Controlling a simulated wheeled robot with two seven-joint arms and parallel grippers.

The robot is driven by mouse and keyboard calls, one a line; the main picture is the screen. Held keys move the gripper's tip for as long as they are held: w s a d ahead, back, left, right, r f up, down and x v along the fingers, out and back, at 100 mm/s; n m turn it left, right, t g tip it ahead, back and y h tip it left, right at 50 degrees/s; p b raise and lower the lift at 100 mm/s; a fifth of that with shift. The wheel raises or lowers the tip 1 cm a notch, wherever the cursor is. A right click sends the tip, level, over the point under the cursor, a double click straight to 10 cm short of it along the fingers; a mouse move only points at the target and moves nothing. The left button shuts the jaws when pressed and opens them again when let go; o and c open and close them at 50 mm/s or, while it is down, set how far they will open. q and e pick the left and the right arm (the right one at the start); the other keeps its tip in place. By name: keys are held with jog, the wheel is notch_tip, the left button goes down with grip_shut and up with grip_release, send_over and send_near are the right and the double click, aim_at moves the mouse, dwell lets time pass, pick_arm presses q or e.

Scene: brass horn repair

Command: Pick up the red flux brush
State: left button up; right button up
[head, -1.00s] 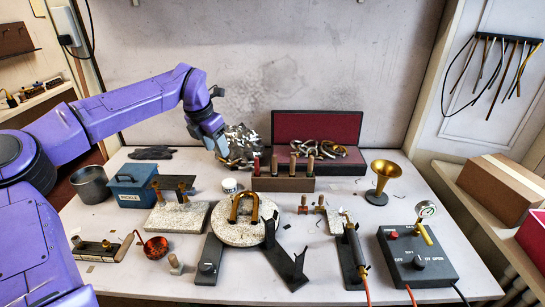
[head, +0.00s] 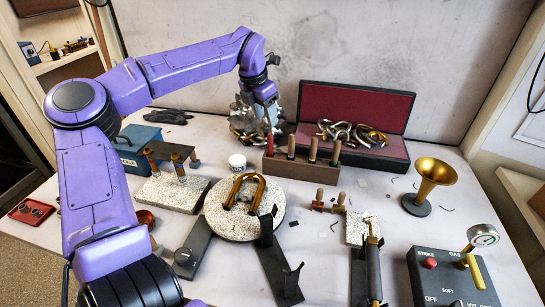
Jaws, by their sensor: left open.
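A brown block (head: 300,174) holds several upright handled tools in a row at the back middle of the bench. My left gripper (head: 268,130) points down, open, just above and behind the red handle. Whether its fingers touch the handle I cannot tell. My right gripper is out of view.
Behind the block stands an open red-lined case (head: 360,110) with brass tubing. Shiny metal parts (head: 243,118) lie behind my gripper. A brass bell (head: 432,178) stands right.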

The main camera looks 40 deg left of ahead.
aim_at(271, 142)
pick_arm(q)
jog(key=x, duration=0.4)
jog(key=p+x, duration=0.1)
jog(key=x, duration=0.6)
jog(key=shift+s+a+f+p, duration=0.1)
jog(key=shift+a+f+p, duration=0.2)
jog(key=shift+f, duration=0.5)
grip_shut()
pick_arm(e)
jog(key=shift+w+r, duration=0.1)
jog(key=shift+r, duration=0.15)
